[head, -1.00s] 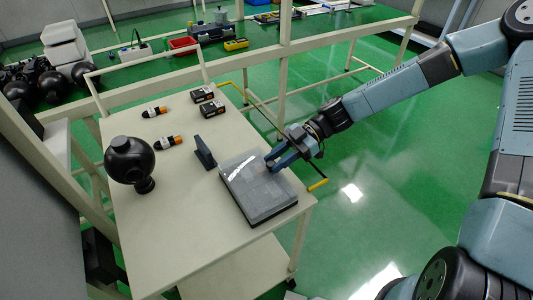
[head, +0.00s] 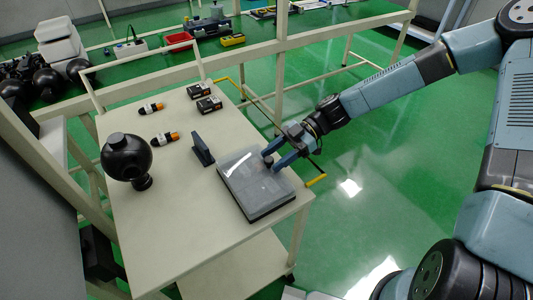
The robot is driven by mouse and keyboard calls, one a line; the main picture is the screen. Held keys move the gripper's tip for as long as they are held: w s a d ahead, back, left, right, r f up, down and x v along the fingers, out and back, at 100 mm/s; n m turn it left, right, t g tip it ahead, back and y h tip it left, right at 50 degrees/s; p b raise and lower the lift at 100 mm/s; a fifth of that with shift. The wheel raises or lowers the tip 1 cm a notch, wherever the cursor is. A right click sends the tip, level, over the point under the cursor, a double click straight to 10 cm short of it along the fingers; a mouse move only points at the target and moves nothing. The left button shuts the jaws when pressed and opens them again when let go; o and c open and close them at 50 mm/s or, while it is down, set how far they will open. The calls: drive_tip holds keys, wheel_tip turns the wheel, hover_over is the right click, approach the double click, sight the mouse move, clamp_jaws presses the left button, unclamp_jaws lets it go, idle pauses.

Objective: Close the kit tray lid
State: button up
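The kit tray (head: 262,212) is a flat dark box near the right edge of the cart top. Its clear, shiny lid (head: 245,176) lies over it and looks flat, with greyish contents showing through. Any small gap at the rim is too small to tell. My gripper (head: 269,162) reaches in from the right to the tray's far right edge. Its two blue fingers are spread apart at the lid's edge. A small dark part shows between the fingertips; I cannot tell whether they touch it.
A dark upright bracket (head: 202,151) stands just left of the tray. A black round device (head: 126,158) stands at the cart's left. The cart top's near part is clear.

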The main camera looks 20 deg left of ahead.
drive_tip(key=shift+d+r, duration=0.1)
drive_tip(key=v, duration=1.3)
drive_tip(key=shift+w+d, duration=0.25)
